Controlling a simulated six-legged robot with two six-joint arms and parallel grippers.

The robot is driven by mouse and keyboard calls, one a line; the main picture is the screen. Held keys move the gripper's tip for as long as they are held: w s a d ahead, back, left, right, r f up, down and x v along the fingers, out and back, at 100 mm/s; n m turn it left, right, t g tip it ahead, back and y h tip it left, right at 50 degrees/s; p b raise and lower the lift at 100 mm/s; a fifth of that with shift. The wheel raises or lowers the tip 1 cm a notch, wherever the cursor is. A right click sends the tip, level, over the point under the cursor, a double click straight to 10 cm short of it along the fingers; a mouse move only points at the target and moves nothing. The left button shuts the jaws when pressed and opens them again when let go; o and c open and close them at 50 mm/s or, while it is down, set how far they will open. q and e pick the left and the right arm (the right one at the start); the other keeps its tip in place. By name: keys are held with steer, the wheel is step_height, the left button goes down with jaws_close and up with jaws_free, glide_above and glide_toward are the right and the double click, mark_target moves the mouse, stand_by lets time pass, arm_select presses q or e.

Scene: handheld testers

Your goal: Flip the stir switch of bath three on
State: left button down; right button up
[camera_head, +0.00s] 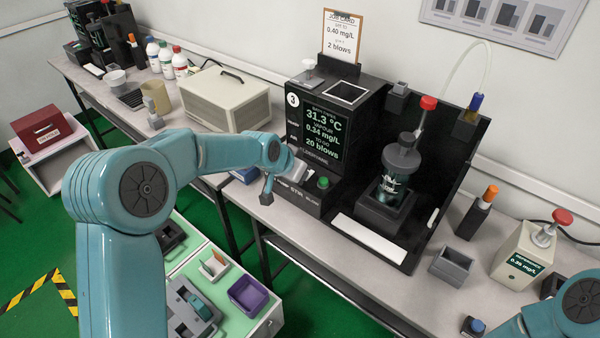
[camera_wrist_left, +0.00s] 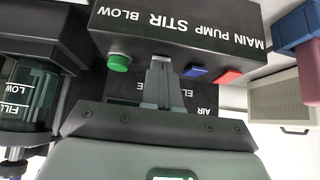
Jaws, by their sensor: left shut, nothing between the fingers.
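Bath three (camera_head: 345,100) is a black unit marked 3, with a lit screen, on the bench. Its control panel (camera_head: 297,196) carries the labels MAIN, PUMP, STIR and BLOW, seen upside down in the left wrist view (camera_wrist_left: 180,28). A red switch (camera_wrist_left: 229,77) is by MAIN, a blue switch (camera_wrist_left: 195,71) by PUMP, and a green button (camera_wrist_left: 119,62) by BLOW. My left gripper (camera_wrist_left: 160,75) is shut and empty, its fingertips at the panel by STIR. The fingers hide the stir switch, so its position and any contact cannot be told. My right gripper is out of view.
A dark vessel (camera_head: 397,170) stands in a black stand right of the screen. A beige box (camera_head: 225,100) is on the bench to the left. A small grey holder (camera_head: 451,267) and a red-knobbed tester (camera_head: 522,255) are further right.

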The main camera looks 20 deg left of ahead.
arm_select(q)
steer(key=shift+r, duration=0.65)
steer(key=shift+r+p, duration=0.1)
steer(key=shift+p, duration=0.2)
step_height(320, 180, up, 5)
steer(key=p, duration=0.2)
steer(key=shift+s+f+p, duration=0.15)
steer(key=shift+f+p, duration=0.05)
steer(key=shift+p, duration=0.15)
steer(key=s+a+r+b, duration=0.2)
steer(key=s+r, duration=0.3)
steer(key=s, duration=0.2)
steer(key=shift+s+a+r, duration=0.15)
steer(key=shift+s+a, duration=0.15)
steer(key=shift+a, duration=0.1)
